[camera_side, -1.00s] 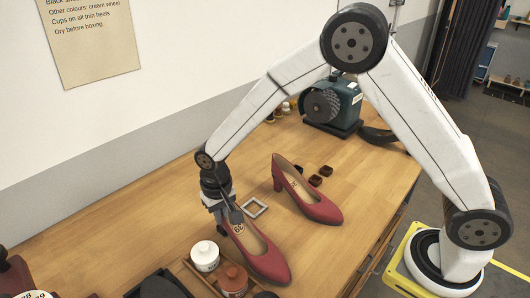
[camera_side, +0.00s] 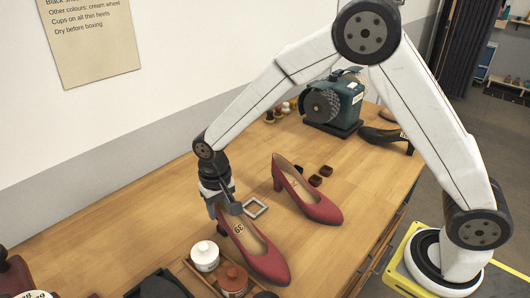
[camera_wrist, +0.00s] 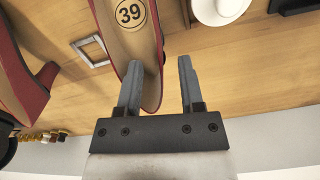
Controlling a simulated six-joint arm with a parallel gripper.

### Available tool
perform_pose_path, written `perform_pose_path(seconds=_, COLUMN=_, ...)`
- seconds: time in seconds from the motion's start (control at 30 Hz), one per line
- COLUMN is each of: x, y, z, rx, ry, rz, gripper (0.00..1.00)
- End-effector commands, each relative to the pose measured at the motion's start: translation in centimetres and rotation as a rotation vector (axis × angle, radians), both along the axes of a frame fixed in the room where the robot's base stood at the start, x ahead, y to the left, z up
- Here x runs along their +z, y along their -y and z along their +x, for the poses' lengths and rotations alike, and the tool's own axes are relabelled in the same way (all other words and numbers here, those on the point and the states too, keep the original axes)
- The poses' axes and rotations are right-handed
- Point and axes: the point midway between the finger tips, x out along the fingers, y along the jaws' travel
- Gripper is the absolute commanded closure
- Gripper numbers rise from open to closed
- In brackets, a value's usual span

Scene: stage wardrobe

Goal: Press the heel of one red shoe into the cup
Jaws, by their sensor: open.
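One red shoe (camera_side: 262,258), marked 39 on its insole, stands upright at the front of the bench. Its insole also shows in the wrist view (camera_wrist: 128,42). A second red shoe (camera_side: 312,201) stands behind it to the right. My gripper (camera_side: 228,208) is open at the heel end of the front shoe. In the wrist view my gripper's fingers (camera_wrist: 160,68) are spread, the left one over the insole and the right one outside the shoe's rim. Small dark cups (camera_side: 315,180) lie beside the second shoe. The front shoe's heel is partly hidden by my gripper.
A square grey frame (camera_side: 256,208) lies flat between the shoes. A wooden tray (camera_side: 181,267) with a white pot (camera_side: 205,256) and a brown pot (camera_side: 233,279) is at front left. A grinder (camera_side: 337,105) and a black shoe (camera_side: 388,138) stand at the back.

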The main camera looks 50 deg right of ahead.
Motion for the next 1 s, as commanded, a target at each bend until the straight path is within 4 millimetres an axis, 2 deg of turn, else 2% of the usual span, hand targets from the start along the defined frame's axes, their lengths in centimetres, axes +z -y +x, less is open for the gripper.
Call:
perform_pose_path(seconds=0.2, x=3.0, y=0.0, z=0.1, rx=0.0, ry=0.003, rz=0.001, gripper=0.52)
perform_pose_path(seconds=0.4, x=4.7, y=0.0, z=0.1, rx=0.0, ry=0.002, rz=0.001, gripper=0.52)
perform_pose_path(seconds=0.77, x=5.1, y=0.4, z=-0.2, rx=0.003, ry=0.005, rz=0.002, gripper=0.52)
perform_pose_path(seconds=1.0, x=5.5, y=3.3, z=-1.9, rx=0.026, ry=0.039, rz=0.01, gripper=0.52)
